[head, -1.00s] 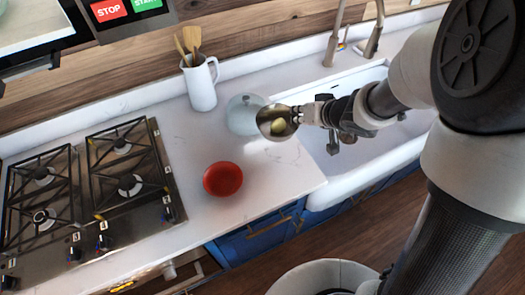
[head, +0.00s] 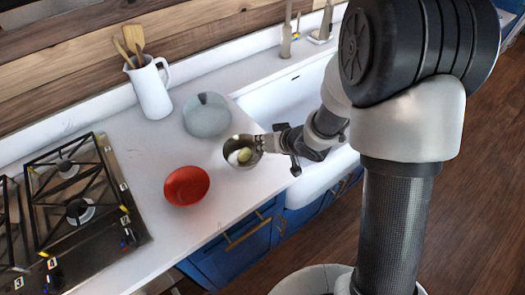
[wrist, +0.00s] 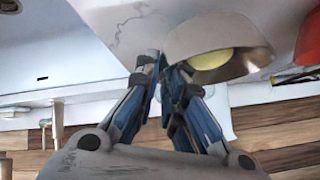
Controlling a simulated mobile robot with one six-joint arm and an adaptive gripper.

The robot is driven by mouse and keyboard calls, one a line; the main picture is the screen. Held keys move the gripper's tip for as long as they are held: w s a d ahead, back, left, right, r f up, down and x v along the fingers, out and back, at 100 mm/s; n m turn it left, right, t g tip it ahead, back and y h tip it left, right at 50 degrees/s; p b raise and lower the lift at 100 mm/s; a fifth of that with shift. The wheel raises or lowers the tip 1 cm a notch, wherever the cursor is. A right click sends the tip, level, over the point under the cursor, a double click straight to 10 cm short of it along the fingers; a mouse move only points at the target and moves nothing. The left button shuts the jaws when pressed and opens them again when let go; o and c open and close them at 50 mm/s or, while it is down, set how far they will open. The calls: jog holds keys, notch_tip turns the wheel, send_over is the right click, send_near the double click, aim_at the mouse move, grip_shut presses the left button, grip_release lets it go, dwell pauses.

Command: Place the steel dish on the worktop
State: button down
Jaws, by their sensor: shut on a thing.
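The steel dish (head: 229,160) is a small shiny bowl with a pale yellow-green round thing (head: 244,155) inside. My gripper (head: 260,143) is shut on the dish's right rim. In the wrist view the dish (wrist: 205,38) sits beside the fingertips (wrist: 165,66), with the yellow thing showing at its mouth. The dish is over the white worktop (head: 215,207), near the edge by the sink. I cannot tell whether its base touches the surface.
A red bowl (head: 187,186) stands close left of the dish. A grey-blue lidded pot (head: 207,118) is behind it. A white jug (head: 152,92) with wooden utensils stands at the back, the gas hob (head: 75,200) left, the white sink (head: 285,100) right. Worktop in front is clear.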

jog(key=shift+f+b, duration=0.45)
jog(key=shift+f, duration=1)
jog(key=shift+f, duration=0.15)
jog(key=c, duration=1.7)
grip_release()
